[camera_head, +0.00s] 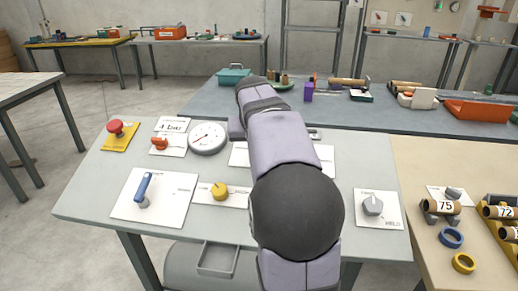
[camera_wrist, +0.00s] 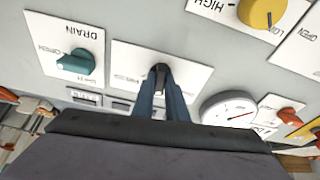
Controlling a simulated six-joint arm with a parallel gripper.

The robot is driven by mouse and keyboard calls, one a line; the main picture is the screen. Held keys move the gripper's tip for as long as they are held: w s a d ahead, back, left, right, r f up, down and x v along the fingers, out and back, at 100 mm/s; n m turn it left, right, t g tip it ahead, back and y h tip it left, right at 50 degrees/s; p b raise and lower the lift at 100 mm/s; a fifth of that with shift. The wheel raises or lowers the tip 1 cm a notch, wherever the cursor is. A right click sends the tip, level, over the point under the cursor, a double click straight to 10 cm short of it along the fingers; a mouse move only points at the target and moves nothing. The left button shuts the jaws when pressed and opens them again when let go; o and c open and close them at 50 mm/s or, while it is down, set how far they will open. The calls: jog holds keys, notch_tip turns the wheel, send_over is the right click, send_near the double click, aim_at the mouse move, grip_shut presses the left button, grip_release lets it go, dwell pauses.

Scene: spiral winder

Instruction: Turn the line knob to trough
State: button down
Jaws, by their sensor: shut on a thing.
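In the wrist view a white plate (camera_wrist: 131,57) carries a small dark knob (camera_wrist: 160,68). My gripper (camera_wrist: 163,76) has its two blue-grey fingers shut on this knob from both sides. The fingers cover much of the knob and the plate's lettering, so I cannot read its name or the knob's exact setting. In the head view my own arm hides the gripper and the knob; only parts of the white plate (camera_head: 326,157) show beside the arm.
A teal drain knob (camera_wrist: 76,63) stands left of the gripper in the wrist view. A round gauge (camera_wrist: 228,111) and an orange knob (camera_wrist: 289,116) are to the right. A yellow knob (camera_wrist: 261,12) is above right. In the head view a blue lever (camera_head: 143,188) stands at the panel's left.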

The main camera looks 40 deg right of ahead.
jog(key=shift+f+m, duration=0.1)
jog(key=shift+m, duration=0.5)
jog(key=c, duration=1.8)
grip_release()
jog(key=shift+o, duration=0.2)
jog(key=v, duration=0.7)
jog(key=shift+a, duration=0.2)
